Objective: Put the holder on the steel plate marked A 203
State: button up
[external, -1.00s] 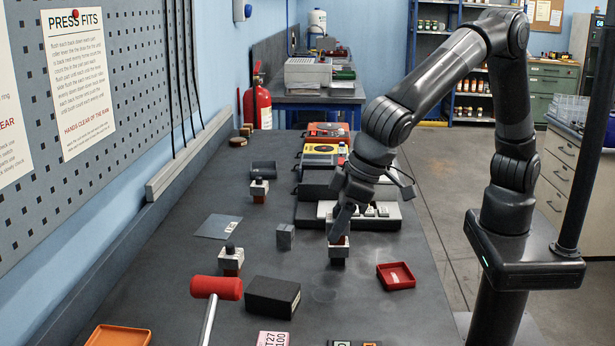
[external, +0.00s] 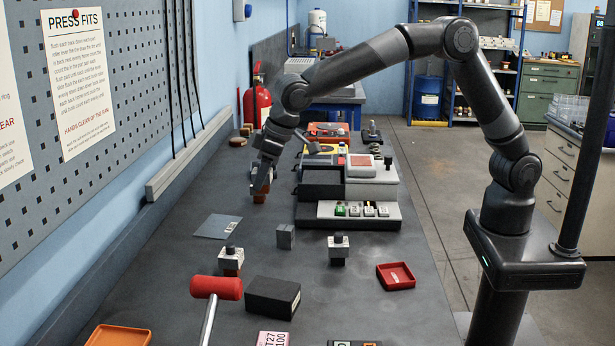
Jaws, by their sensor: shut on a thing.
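My gripper (external: 262,188) is at the back left of the bench, shut on a holder (external: 260,198). The holder's brown lower part shows just below the fingers; its upper part is hidden. I cannot tell whether it touches the bench. A thin steel plate (external: 212,226) with a small label lies flat nearer the camera and to the left, apart from the gripper. Its lettering is too small to read. Nothing stands on the plate. Two similar grey blocks with dark knobs stand on the bench, one front left (external: 230,260) and one in the middle (external: 338,248).
A small grey cube (external: 285,236) stands right of the plate. Nearer are a red mallet (external: 216,288), a black box (external: 272,297) and a red tray (external: 396,276). A stepped unit with buttons (external: 358,212) stands right of the gripper. The bench between gripper and plate looks clear.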

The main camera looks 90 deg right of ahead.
jog(key=w+d, duration=0.5)
jog(key=d, duration=0.8)
send_over(223, 226)
jog(key=s, duration=0.2)
notch_tip(223, 226, down, 7)
jog(key=shift+w+r, duration=0.15)
jog(key=shift+r, duration=0.05)
jog(key=shift+f, duration=2)
jog(key=o, duration=1.3)
jog(key=shift+f, duration=0.2)
jog(key=shift+r, duration=0.1)
